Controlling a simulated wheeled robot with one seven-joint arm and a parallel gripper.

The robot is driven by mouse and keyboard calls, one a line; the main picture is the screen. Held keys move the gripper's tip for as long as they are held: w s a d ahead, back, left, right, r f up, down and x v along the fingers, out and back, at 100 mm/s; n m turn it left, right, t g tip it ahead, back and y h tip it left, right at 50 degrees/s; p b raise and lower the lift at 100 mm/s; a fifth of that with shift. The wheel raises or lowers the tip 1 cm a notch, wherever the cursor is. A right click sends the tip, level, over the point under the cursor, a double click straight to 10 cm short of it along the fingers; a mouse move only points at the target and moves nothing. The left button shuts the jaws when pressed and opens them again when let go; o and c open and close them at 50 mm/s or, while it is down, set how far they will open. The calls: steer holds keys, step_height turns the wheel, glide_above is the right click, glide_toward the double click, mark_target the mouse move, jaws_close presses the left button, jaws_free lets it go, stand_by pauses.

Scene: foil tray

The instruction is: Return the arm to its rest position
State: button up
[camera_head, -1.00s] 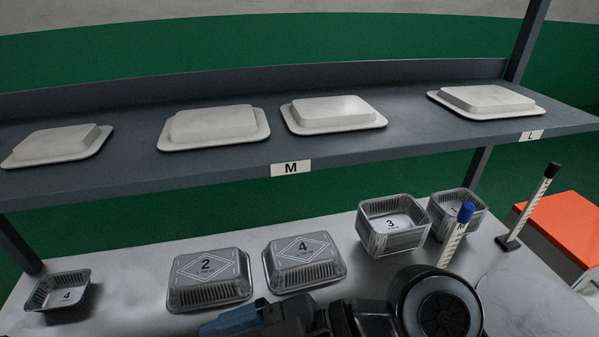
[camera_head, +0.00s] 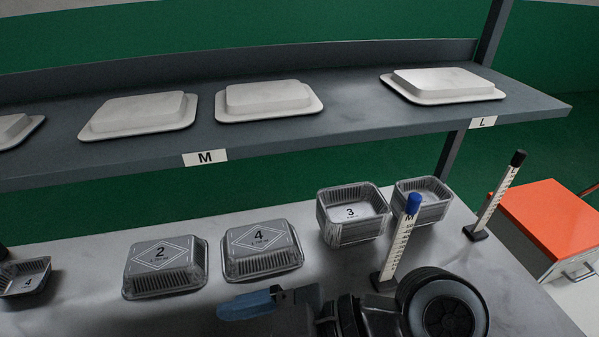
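My arm crosses the bottom of the head view, bent low over the front of the table. My gripper (camera_head: 250,304) points left, with its blue fingertips in front of the foil trays. I see it from the side, so the gap between the fingers does not show. No object shows in it. An upturned foil tray marked 2 (camera_head: 160,270) and one marked 4 (camera_head: 262,252) lie on the table just beyond it, apart from the fingers.
Stacked open foil trays marked 3 (camera_head: 351,217) and another stack (camera_head: 422,200) stand behind my arm. A blue-topped post (camera_head: 402,242) and black-topped post (camera_head: 497,195) rise nearby. A shelf (camera_head: 350,122) with white lids spans above. An orange-topped cabinet (camera_head: 548,212) stands right.

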steer(key=d+f+m+t+h, duration=0.1)
steer(key=d+f+m+t, duration=0.1)
steer(key=f+m, duration=0.1)
steer(key=d+f+m+t+h, duration=0.1)
steer(key=d+f+m+t, duration=0.4)
steer(key=f+m, duration=0.1)
steer(key=shift+d+f+h, duration=0.1)
steer(key=shift+d+h, duration=0.1)
steer(key=shift+h, duration=0.2)
steer(key=s+d+f+m+t+h, duration=0.1)
steer(key=d, duration=0.1)
steer(key=s+d+f+m+t+h, duration=0.1)
steer(key=d+m+h, duration=0.1)
steer(key=d, duration=0.1)
steer(key=s+d+f+m+t+h, duration=0.1)
steer(key=d+m+t, duration=0.1)
steer(key=d, duration=0.1)
steer(key=shift+s+d+f, duration=0.15)
steer(key=shift+d+f, duration=0.05)
steer(key=shift+f, duration=0.15)
steer(key=s+d+r+m+t+h+b, duration=0.1)
steer(key=s+d+r+m+t+h, duration=0.5)
steer(key=s+d, duration=0.75)
step_height(320, 180, down, 7)
steer(key=s+a+n+g+h+b, duration=0.1)
steer(key=b, duration=0.8)
steer(key=shift+s+a+n, duration=0.15)
steer(key=shift+n, duration=0.25)
